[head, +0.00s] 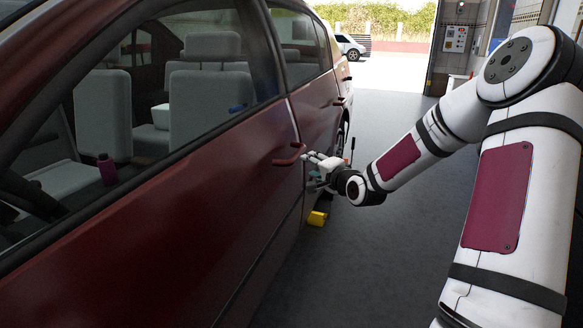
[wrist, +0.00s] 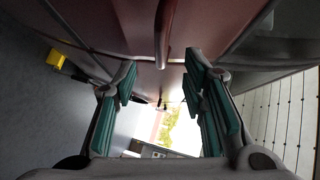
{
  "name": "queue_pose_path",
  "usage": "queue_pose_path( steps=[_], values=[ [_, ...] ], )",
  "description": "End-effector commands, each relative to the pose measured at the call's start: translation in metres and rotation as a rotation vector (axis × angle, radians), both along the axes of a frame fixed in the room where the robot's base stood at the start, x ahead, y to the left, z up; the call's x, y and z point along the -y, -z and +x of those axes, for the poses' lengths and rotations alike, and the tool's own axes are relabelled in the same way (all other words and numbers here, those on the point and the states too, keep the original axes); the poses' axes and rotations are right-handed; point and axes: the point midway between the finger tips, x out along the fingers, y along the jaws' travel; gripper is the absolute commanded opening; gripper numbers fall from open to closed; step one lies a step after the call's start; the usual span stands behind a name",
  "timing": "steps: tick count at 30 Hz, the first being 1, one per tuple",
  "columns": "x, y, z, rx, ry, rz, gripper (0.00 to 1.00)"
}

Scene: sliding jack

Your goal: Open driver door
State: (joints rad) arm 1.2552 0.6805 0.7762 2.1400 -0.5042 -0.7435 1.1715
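The dark red driver door (head: 170,205) is closed, flush with the car's side. Its red handle (head: 290,155) sticks out near the door's rear edge. My gripper (head: 313,168) is close beside the handle, on its rear, outer side. In the wrist view the handle (wrist: 163,30) lies at top centre, in line with the gap between the fingers. My gripper also shows there (wrist: 160,78), its two green-padded fingers wide apart with nothing between them. I cannot tell whether a fingertip touches the handle.
A yellow block (head: 316,218) is on the floor by the car, below my gripper. The rear door (head: 317,110) adjoins the driver door. A white car (head: 350,47) stands outside the open garage doorway.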

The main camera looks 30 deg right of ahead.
Motion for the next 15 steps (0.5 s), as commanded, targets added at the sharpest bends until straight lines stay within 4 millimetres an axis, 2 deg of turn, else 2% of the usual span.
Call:
queue_pose_path(
  steps=[3, 8, 15],
  values=[
    [0.014, 0.005, 0.001, 0.057, 0.027, 0.052, 0.39],
    [0.017, 0.005, 0.012, 0.075, 0.031, 0.061, 0.39],
    [0.022, 0.012, 0.054, 0.073, 0.03, 0.061, 0.39]
  ],
)
